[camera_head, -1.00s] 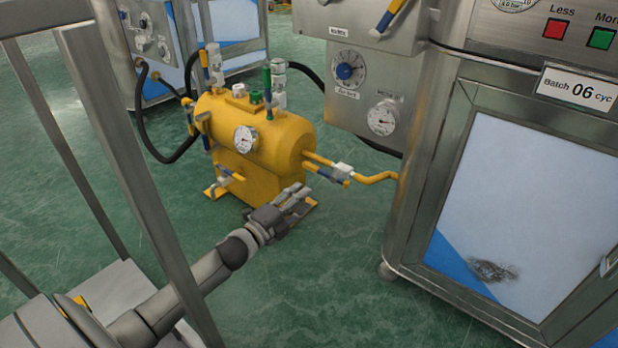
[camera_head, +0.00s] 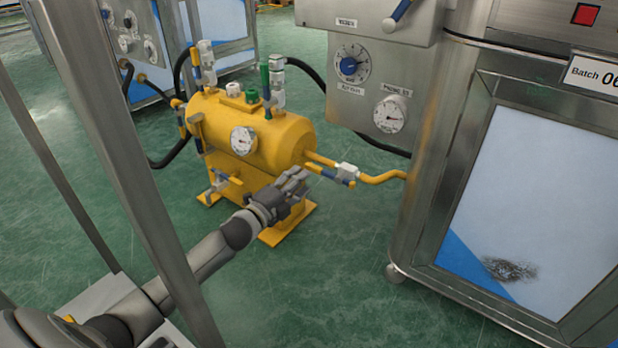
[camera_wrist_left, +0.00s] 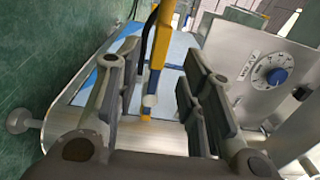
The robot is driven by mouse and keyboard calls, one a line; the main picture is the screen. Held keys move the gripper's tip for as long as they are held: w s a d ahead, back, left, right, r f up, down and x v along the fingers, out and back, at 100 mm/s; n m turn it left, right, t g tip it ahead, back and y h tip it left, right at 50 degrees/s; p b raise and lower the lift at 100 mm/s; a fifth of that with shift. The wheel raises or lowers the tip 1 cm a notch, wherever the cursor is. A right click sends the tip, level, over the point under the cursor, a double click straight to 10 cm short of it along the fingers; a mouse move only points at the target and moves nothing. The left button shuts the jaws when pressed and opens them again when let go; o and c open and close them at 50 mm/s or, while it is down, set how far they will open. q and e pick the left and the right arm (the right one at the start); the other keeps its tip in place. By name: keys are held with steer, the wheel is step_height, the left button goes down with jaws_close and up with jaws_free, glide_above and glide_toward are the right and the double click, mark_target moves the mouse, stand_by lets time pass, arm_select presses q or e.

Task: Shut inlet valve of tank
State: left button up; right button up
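The yellow tank (camera_head: 280,140) stands on the floor in the middle of the head view, with a round gauge on its front. A valve with a blue and yellow handle (camera_head: 338,175) sits on the yellow pipe (camera_head: 384,178) at its right. Other valves show at its left end (camera_head: 182,118), top (camera_head: 206,62) and lower front (camera_head: 217,184). My left gripper (camera_head: 296,182) appears just left of the pipe valve. In the left wrist view its fingers (camera_wrist_left: 158,60) are apart, with a yellow and blue part (camera_wrist_left: 156,70) seen between them; contact cannot be told. My right gripper is not in view.
A steel cabinet (camera_head: 440,130) with a blue dial knob (camera_head: 349,66) and gauge stands right of the tank. Another cabinet (camera_head: 226,35) stands behind, with black hoses near the tank. A steel frame post (camera_head: 130,150) crosses the left. Green floor is clear in front.

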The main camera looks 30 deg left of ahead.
mark_target(312, 170)
arm_select(q)
steer(key=shift+w+d+b, duration=0.2)
steer(key=shift+w+b, duration=0.45)
steer(key=shift+w, duration=0.7)
steer(key=shift+w+d+b, duration=0.15)
steer(key=shift+w+b, duration=0.45)
steer(key=shift+w, duration=0.75)
steer(key=shift+c, duration=0.4)
jaws_close()
